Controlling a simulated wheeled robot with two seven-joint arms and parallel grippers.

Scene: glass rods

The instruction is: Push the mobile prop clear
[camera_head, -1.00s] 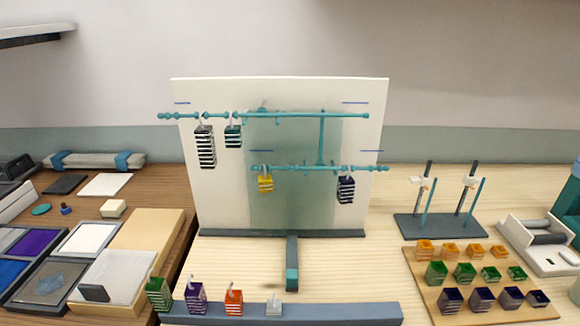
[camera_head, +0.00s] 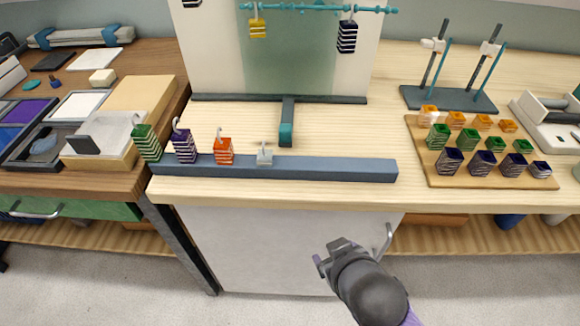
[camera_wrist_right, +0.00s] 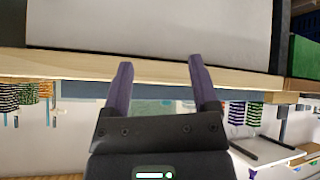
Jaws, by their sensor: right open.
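The mobile of teal rods (camera_head: 320,8) hangs before a pale upright panel (camera_head: 215,60); its upper part is out of the head view. A yellow block (camera_head: 257,28) and a dark purple striped block (camera_head: 347,36) hang from the lower rod. A grey bar with a teal end (camera_head: 286,132) juts forward from the panel's foot; I cannot tell whether this is the prop. My right gripper (camera_head: 328,254) is low in front of the cabinet, below the table edge, apart from everything. Its purple fingers (camera_wrist_right: 160,72) are apart and empty in the right wrist view. My left gripper is not in view.
A blue-grey rail (camera_head: 330,168) lies along the table's front edge, with green (camera_head: 146,143), purple (camera_head: 184,146), orange (camera_head: 223,151) and pale (camera_head: 264,155) hooked blocks along it. A wooden board of coloured blocks (camera_head: 430,170) and a rod stand (camera_head: 450,99) are at right.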

